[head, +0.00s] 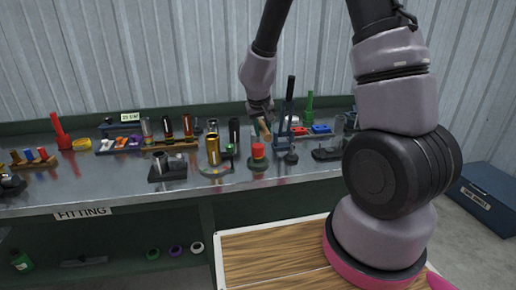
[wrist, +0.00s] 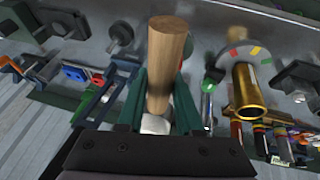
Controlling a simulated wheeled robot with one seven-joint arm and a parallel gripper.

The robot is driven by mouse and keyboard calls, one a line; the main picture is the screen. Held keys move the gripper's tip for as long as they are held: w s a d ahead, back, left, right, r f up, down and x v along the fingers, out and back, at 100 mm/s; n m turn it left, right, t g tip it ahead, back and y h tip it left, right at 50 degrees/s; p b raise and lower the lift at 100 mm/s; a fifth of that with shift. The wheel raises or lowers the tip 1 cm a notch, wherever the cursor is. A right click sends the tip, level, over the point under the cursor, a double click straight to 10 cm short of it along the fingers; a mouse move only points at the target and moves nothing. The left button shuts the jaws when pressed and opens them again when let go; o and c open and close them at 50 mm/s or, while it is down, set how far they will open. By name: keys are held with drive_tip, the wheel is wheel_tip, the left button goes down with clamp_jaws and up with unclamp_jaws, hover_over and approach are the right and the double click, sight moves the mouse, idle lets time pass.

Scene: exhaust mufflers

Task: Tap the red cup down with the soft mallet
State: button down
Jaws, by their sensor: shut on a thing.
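The red cup (head: 258,151) stands on the metal bench top, near the front edge in the head view. In the wrist view it is mostly hidden; only a sliver of red shows behind the wooden shaft. My gripper (head: 262,112) is above and slightly behind the cup, with its fingers (wrist: 160,105) shut on the soft mallet. The mallet's wooden handle (wrist: 168,60) sticks out between the green fingers, and a pale part (wrist: 155,125) shows at its near end. In the head view the mallet is small and I cannot tell whether it touches the cup.
A brass cylinder (head: 213,150) on a round base with coloured marks stands left of the cup. A blue upright frame (head: 283,125) with a black lever stands close on the right. Several coloured parts line the back.

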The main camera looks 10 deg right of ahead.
drive_tip(key=shift+r, duration=0.45)
wheel_tip(320, 180, down, 8)
idle(0.3)
drive_tip(key=shift+r, duration=0.15)
wheel_tip(320, 180, up, 7)
drive_tip(key=shift+r, duration=0.15)
idle(0.6)
